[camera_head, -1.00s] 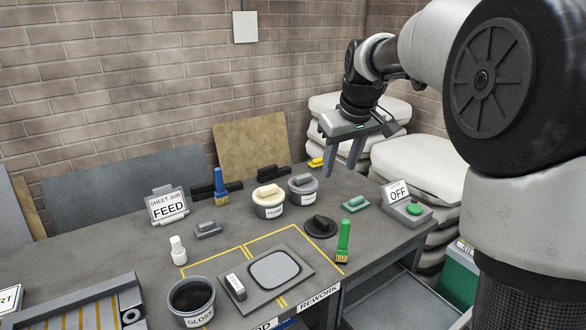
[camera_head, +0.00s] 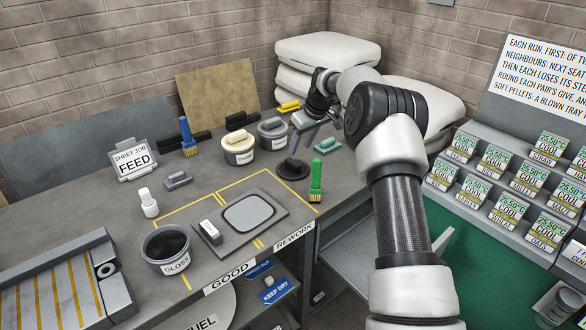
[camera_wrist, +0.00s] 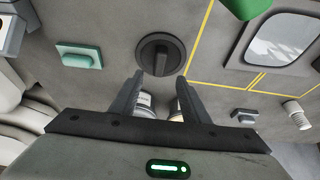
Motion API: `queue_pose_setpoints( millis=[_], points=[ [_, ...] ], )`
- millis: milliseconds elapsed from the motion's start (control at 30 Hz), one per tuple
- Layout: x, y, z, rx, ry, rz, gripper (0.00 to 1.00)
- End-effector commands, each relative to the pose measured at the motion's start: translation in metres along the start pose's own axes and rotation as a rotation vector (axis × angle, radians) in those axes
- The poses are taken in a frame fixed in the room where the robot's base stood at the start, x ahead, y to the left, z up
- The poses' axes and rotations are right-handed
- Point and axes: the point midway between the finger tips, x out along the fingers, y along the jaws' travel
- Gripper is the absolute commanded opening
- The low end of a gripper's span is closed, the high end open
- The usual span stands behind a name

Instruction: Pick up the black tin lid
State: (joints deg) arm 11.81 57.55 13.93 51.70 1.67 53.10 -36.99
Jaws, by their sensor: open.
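The black tin lid (camera_head: 292,169) is a dark round disc with a raised ridge handle, lying flat on the grey bench right of the tins. In the wrist view the black tin lid (camera_wrist: 161,54) shows whole, just beyond the fingertips. My gripper (camera_head: 305,143) is above the bench, a little above and behind the lid in the head view. In the wrist view my gripper (camera_wrist: 159,80) has its two fingers spread apart with nothing between the tips. The lid and fingers appear apart.
A green-handled brush (camera_head: 316,182) stands in front. A green block (camera_head: 327,146) lies right. An open gloss tin (camera_head: 166,248) and a plate (camera_head: 247,213) are nearer the front.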

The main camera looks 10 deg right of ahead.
Motion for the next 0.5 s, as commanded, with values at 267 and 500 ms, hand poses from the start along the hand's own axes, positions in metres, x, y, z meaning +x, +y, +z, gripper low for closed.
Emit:
queue_pose_setpoints(
  millis=[267, 500],
  points=[
    [0.035, 0.000, 0.000, 0.001, 0.000, 0.001, 0.42],
    [0.061, -0.001, 0.000, 0.001, -0.002, -0.001, 0.42]
  ],
)
